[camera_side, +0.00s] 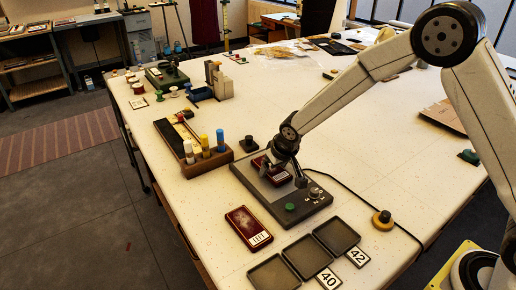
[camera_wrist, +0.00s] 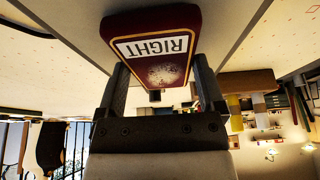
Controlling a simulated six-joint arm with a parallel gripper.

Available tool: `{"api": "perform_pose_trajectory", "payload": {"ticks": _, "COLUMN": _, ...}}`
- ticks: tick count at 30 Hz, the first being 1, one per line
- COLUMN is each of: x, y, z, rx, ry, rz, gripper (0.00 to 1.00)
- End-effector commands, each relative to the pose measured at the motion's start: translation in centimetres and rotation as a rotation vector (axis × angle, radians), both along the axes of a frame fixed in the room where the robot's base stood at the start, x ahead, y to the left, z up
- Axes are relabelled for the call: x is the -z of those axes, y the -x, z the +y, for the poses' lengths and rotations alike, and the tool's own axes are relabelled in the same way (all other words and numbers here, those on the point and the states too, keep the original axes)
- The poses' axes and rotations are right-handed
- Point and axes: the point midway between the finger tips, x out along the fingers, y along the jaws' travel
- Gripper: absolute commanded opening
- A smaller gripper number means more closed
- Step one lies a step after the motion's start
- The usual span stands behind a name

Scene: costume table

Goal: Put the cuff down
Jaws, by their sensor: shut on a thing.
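My gripper (camera_side: 285,163) is shut on a dark red cuff (camera_side: 268,169) at the grey device (camera_side: 315,199) on the table. In the wrist view the held cuff (camera_wrist: 160,38) sits between the two fingers (camera_wrist: 160,85), with a gold border and a white label reading RIGHT, upside down. The side view does not make clear whether the cuff touches the device's top. A second red cuff (camera_side: 246,222) with a white label lies flat on the table in front of the device; its label is too small to read surely.
A wooden rack (camera_side: 208,161) of bottles is left of the device. A cable runs to a yellow-and-black button (camera_side: 383,220) at right. The table's middle is clear.

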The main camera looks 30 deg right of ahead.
Motion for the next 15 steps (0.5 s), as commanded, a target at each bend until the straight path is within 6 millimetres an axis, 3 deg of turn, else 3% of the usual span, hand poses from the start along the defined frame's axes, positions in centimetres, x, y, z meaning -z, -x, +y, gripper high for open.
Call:
{"api": "perform_pose_trajectory", "payload": {"ticks": 12, "x": 0.33, "y": -0.03, "z": 0.01, "rx": 0.001, "ry": 0.0, "rz": -0.001, "gripper": 0.19}}
{"api": "perform_pose_trajectory", "payload": {"ticks": 13, "x": 0.33, "y": -0.01, "z": 0.01, "rx": 0.001, "ry": 0.0, "rz": 0.0, "gripper": 0.97}}
{"api": "perform_pose_trajectory", "payload": {"ticks": 15, "x": 0.31, "y": -0.01, "z": 0.01, "rx": 0.001, "ry": 0.0, "rz": 0.0, "gripper": 1.0}}
